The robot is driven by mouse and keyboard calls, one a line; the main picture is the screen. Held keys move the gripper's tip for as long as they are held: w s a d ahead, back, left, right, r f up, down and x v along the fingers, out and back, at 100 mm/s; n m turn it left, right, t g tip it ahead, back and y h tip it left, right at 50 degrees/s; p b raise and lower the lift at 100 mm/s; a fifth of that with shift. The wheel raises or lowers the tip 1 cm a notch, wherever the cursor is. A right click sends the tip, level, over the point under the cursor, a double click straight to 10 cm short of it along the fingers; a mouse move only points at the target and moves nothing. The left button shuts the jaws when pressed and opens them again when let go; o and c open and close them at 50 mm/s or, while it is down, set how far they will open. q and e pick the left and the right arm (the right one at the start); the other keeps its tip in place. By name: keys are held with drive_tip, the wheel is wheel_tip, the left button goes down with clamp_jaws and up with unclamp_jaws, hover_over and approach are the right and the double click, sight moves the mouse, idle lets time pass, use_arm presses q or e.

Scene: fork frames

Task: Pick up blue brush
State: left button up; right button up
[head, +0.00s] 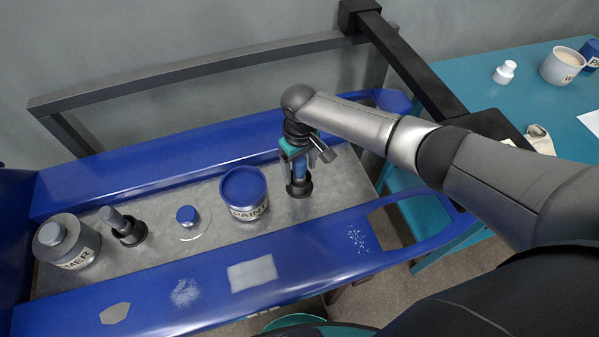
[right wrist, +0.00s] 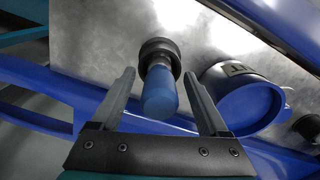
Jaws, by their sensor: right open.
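The blue brush (head: 300,171) stands upright in a black round holder (head: 299,192) on the metal surface of the blue-framed bench. In the right wrist view its blue handle (right wrist: 160,95) points toward the camera, with the black holder (right wrist: 160,52) around its far end. My right gripper (head: 298,163) comes down over the brush from above. In the right wrist view the right gripper (right wrist: 159,76) is open, with one finger on each side of the handle and gaps visible between. The brush's lower end is hidden in the holder. My left gripper does not show.
A blue-lidded paint can (head: 246,196) stands close left of the brush and near one finger. Farther left are a small blue-capped item (head: 187,215), a grey-handled brush (head: 114,219) and a primer can (head: 66,243). Raised blue rails (head: 300,247) edge the bench.

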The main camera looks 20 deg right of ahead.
drive_tip(key=shift+c, duration=0.3)
clamp_jaws()
drive_tip(key=shift+r, duration=0.15)
idle(0.3)
wheel_tip(320, 180, up, 20)
drive_tip(key=p, duration=0.4)
